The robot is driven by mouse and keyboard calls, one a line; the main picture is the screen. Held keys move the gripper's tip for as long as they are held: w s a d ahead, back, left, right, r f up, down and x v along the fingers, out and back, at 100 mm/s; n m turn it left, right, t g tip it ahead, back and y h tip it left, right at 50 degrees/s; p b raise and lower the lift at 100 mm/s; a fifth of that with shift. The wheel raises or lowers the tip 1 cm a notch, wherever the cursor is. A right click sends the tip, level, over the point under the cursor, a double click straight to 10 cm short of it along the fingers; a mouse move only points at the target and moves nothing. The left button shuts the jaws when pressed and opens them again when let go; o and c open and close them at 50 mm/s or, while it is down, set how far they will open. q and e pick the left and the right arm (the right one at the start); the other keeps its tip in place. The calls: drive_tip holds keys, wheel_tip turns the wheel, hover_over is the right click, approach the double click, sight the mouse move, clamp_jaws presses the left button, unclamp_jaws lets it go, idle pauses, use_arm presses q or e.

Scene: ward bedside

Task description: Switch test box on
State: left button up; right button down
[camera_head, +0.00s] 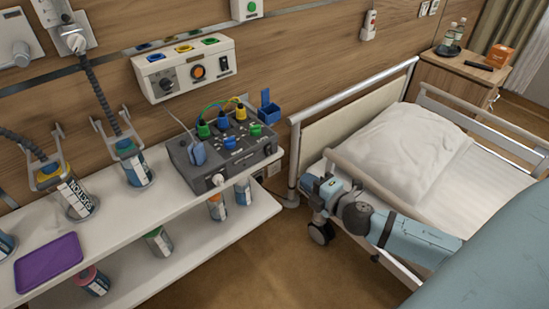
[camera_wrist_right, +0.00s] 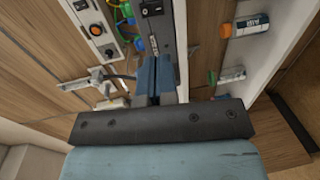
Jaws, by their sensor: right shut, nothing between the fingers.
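A grey test box (camera_head: 222,150) stands at the right end of the white shelf, with coloured plugs, cables, blue knobs and a blue open-topped holder on it. The dark edge of the box shows at the top of the right wrist view (camera_wrist_right: 169,22). My right gripper (camera_head: 311,184) is right of the box, apart from it, over the gap beside the bed. In the wrist view its blue fingers (camera_wrist_right: 155,72) are together and empty. My left gripper is not in view.
A white wall unit (camera_head: 185,68) with a knob, round orange-ringed button and rocker switch hangs above the box. Canisters (camera_head: 137,168) and a purple tray (camera_head: 48,262) are on the left. The bed rail (camera_head: 292,165) and pillow (camera_head: 400,140) are close to my right arm.

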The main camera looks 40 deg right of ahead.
sight(270, 154)
drive_tip(key=w, duration=0.4)
drive_tip(key=w+f, duration=0.1)
drive_tip(key=w, duration=0.3)
drive_tip(key=w+a, duration=0.1)
drive_tip(key=w, duration=0.3)
drive_tip(key=shift+w+f+p, duration=0.25)
drive_tip(key=shift+w+p, duration=0.05)
drive_tip(key=shift+p, duration=0.1)
drive_tip(key=shift+w+f, duration=0.1)
drive_tip(key=shift+w, duration=0.45)
